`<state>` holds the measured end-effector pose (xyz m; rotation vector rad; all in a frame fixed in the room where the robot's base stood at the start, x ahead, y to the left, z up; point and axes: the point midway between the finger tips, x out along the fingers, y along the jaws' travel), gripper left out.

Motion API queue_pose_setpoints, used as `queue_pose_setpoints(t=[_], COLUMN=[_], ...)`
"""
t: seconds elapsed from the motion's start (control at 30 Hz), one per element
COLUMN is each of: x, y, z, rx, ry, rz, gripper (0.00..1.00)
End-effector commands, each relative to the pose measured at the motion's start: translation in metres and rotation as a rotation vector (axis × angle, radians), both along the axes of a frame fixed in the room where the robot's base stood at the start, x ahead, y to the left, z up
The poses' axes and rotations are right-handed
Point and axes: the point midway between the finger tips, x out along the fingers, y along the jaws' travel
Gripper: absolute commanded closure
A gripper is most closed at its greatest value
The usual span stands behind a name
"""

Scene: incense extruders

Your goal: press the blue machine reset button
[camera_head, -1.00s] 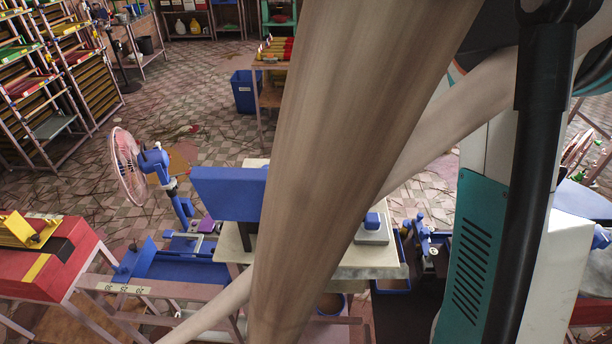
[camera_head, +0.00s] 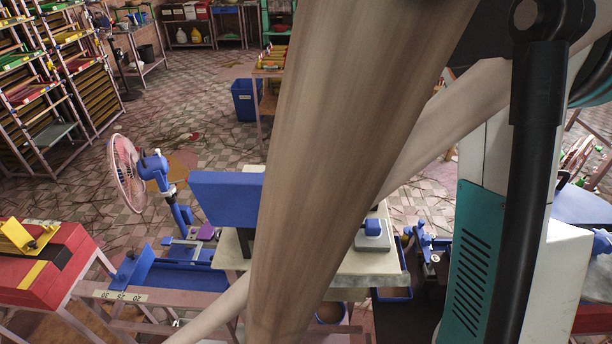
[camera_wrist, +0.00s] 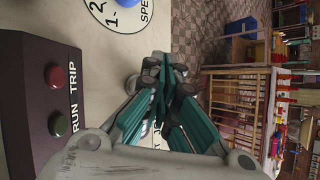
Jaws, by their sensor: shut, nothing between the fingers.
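My gripper (camera_wrist: 165,72) shows in the wrist view with its teal and dark fingers together and nothing between them. It is in front of a pale panel (camera_wrist: 105,75). Left of it is a dark box (camera_wrist: 40,95) marked RUN and TRIP, with a red button or lamp (camera_wrist: 54,76) and a green one (camera_wrist: 58,123). A blue part (camera_wrist: 103,2) shows at the top edge on a white SPEED dial (camera_wrist: 122,14). I cannot identify the reset button; my fingers hide part of the panel. In the head view, a blue-topped grey block (camera_head: 373,236) stands on the bench.
A thick pale-brown tube (camera_head: 335,150) blocks the middle of the head view and hides my gripper. A blue panel (camera_head: 225,198) stands on the bench (camera_head: 345,286), near a pink fan (camera_head: 125,172). A red machine (camera_head: 50,265) stands left. Patterned floor lies open behind.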

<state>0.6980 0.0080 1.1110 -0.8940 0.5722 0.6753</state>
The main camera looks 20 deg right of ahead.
Motion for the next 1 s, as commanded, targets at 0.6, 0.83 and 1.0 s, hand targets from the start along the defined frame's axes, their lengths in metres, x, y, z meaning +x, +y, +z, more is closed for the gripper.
queue_pose_setpoints(t=[0.6,0.83,1.0], x=[0.0000,-0.0002,-0.0002], y=[0.0000,0.0000,-0.0001], z=[-0.0017,-0.0090,-0.0083], rx=[0.000,0.000,0.000], ry=[0.000,0.000,0.000], rz=[0.000,0.000,0.000], gripper=[1.00,1.00,1.00])
